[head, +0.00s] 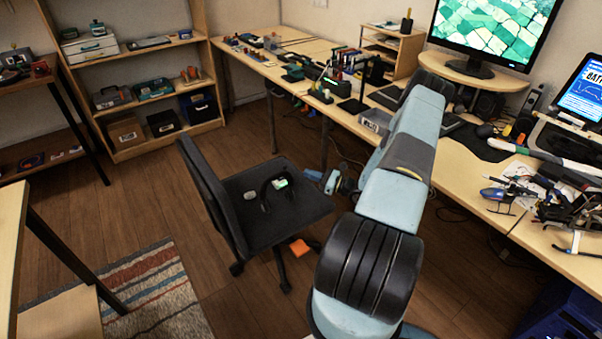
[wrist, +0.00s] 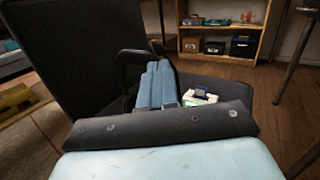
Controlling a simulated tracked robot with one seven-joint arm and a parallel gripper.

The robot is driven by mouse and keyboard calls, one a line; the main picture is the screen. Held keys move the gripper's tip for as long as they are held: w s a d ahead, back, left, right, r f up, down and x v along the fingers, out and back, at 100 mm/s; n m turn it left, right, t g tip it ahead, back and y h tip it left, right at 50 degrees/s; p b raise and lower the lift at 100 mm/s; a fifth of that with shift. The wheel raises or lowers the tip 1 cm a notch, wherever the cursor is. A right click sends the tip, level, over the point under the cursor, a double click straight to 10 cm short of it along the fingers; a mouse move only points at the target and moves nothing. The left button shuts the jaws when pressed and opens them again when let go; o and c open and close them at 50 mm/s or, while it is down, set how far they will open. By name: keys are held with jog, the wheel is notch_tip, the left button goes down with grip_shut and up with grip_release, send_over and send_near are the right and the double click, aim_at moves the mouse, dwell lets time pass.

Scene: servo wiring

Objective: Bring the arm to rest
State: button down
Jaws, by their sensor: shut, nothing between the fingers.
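My gripper (wrist: 158,66) shows in the wrist view with its two blue-grey fingers side by side, shut and empty. The fingers point toward the black office chair (wrist: 75,50). A small white and green item (wrist: 200,97) lies just right of the fingers in that view. In the head view my arm (head: 405,150) reaches up and away over the right side of the floor toward the desk. A blue-grey end part, apparently my gripper (head: 314,175), shows low beside the chair seat (head: 290,205); its fingertips are too small to make out there.
The long desk (head: 470,185) runs along the right, with a monitor (head: 490,35), a small helicopter model (head: 500,195) and loose tools. A shelf unit (head: 125,155) stands at the back left. A striped rug (head: 160,290) lies at the lower left. Wooden floor (head: 150,195) is clear left of the chair.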

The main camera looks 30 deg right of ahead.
jog(key=v, duration=0.7)
jog(key=shift+r, duration=0.35)
jog(key=shift+s+r, duration=0.1)
jog(key=s+a+r+n+g+h, duration=0.1)
jog(key=a+r+n+g, duration=0.45)
jog(key=r, duration=0.45)
jog(key=s+a+r+n+g, duration=0.1)
jog(key=a+r+n+g, duration=0.45)
jog(key=r, duration=0.55)
jog(key=s+a+r+n+g+h, duration=0.1)
jog(key=a+r+n+g, duration=0.3)
jog(key=a+r+n, duration=0.45)
jog(key=s+a+r+n+t+h, duration=0.2)
jog(key=s+a+r+n+h, duration=0.1)
jog(key=s+r, duration=0.8)
jog(key=s+a+r+n+t+h, duration=0.3)
jog(key=s+r+h, duration=0.4)
jog(key=s+r, duration=0.3)
jog(key=s+a+n, duration=0.1)
jog(key=s+n, duration=0.1)
jog(key=shift+s+r+t, duration=0.3)
jog(key=shift+r, duration=0.05)
jog(key=shift+a, duration=0.1)
